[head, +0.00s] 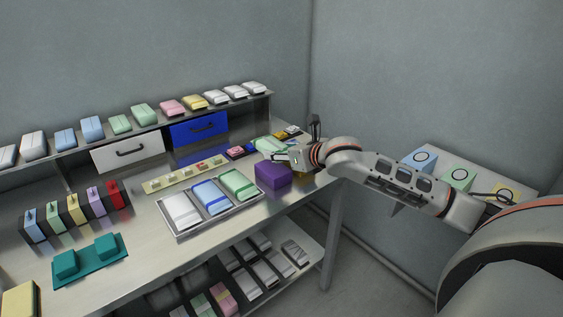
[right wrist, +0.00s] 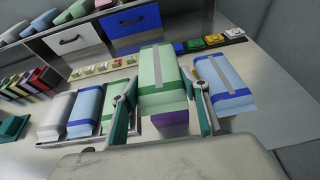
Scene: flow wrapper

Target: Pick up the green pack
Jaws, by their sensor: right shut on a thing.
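My right gripper (head: 282,156) is at the right part of the workbench, beyond the purple block. In the right wrist view its two fingers (right wrist: 163,112) are shut on the sides of a light green pack (right wrist: 158,75) with a grey band along its top. The pack also shows in the head view (head: 268,144), partly hidden by the gripper. I cannot tell whether it touches the bench. A light blue pack (right wrist: 222,78) with a grey band stands close beside the right finger. My left gripper is not in view.
A purple block (head: 272,174) stands on the near side of the gripper. A metal tray (head: 212,219) holds a white, a blue and another green pack. Behind are a blue drawer (head: 198,129), a white drawer (head: 128,152) and a shelf of several packs. Small coloured buttons (right wrist: 215,40) lie behind the held pack.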

